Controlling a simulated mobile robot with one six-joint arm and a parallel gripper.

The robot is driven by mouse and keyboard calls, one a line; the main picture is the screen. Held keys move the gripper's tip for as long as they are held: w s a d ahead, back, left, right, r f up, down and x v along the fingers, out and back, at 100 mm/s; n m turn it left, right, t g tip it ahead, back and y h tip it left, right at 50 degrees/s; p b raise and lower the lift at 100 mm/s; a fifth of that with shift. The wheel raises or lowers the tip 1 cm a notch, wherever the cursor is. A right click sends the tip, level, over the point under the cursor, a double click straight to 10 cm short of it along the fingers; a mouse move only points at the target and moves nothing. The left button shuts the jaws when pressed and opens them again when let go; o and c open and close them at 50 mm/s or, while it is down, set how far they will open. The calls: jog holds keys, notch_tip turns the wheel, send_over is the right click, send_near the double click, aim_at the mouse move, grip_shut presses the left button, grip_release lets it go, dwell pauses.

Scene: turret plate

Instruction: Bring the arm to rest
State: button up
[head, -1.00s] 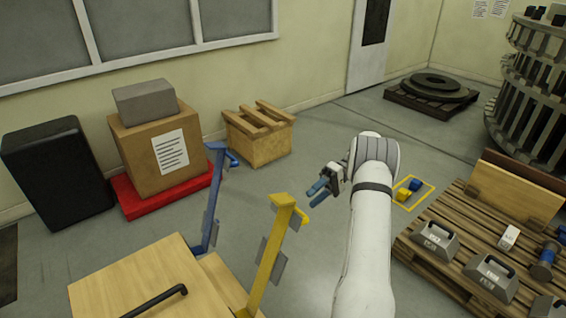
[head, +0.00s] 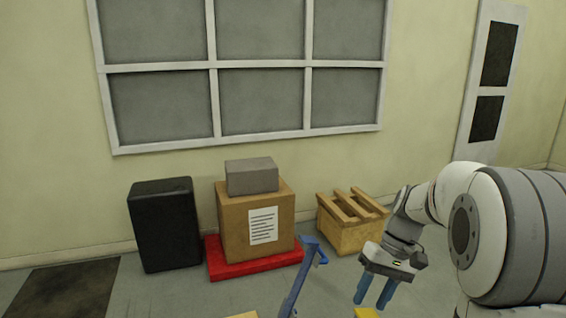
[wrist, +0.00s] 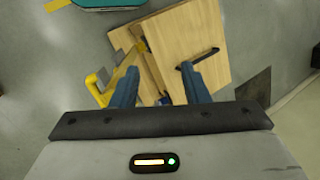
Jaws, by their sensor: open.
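My gripper (head: 374,292) is at the lower right of the head view, with its two blue fingers pointing down and apart. Nothing is between them. In the wrist view my gripper (wrist: 160,90) is open above a light wooden box (wrist: 200,35) with a black handle (wrist: 198,58). The fingertips overlap the box in that view, and I cannot tell the height between them. My white arm is folded at the right of the head view.
A blue post (head: 298,275) stands left of my gripper, and a yellow bracket (wrist: 120,75) is beside the box. Behind are a wooden crate (head: 345,238), a cardboard box (head: 235,225) on a red base (head: 230,268), and a black case (head: 165,225). Grey floor (wrist: 60,60) is open at left.

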jog(key=s+a+r+t+h+p, duration=0.2)
jog(key=s+r, duration=0.1)
jog(key=s, duration=0.4)
jog(key=s+a+r+t+h+p, duration=0.2)
jog(key=s+r+t+p, duration=0.1)
jog(key=s, duration=0.4)
jog(key=shift+s+r+m, duration=0.15)
jog(key=shift+r+m, duration=0.1)
jog(key=shift+m, duration=0.15)
